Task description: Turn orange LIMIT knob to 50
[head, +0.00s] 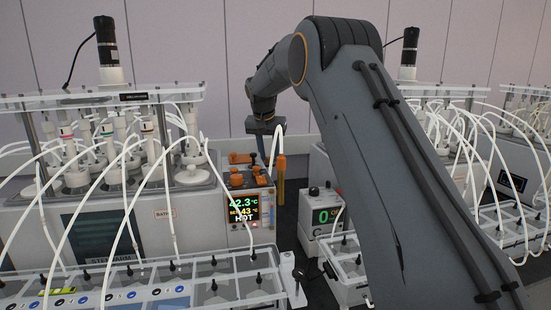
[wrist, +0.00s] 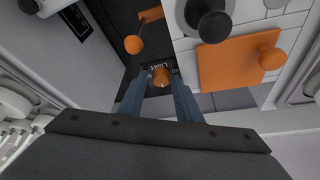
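The orange LIMIT knob (wrist: 161,77) shows in the wrist view on a dark panel, with a small white label partly readable above it. My gripper (wrist: 160,73) has its two blue-grey fingers on either side of this knob, with a visible gap to each side. It looks open, and I cannot tell how far the tips are above the panel. The knob's dial reading is too small to read. In the head view my gripper (head: 264,152) points down over the top of the heater unit with the display (head: 243,209), which shows 42.3 °C, SET 43 °C and HOT.
In the wrist view, an orange lever (wrist: 134,44), a black round knob (wrist: 208,20) and an orange plate (wrist: 238,65) sit close by. In the head view, a reactor bath with white tubes (head: 190,175) stands left, and a small box showing 0 (head: 322,214) stands right.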

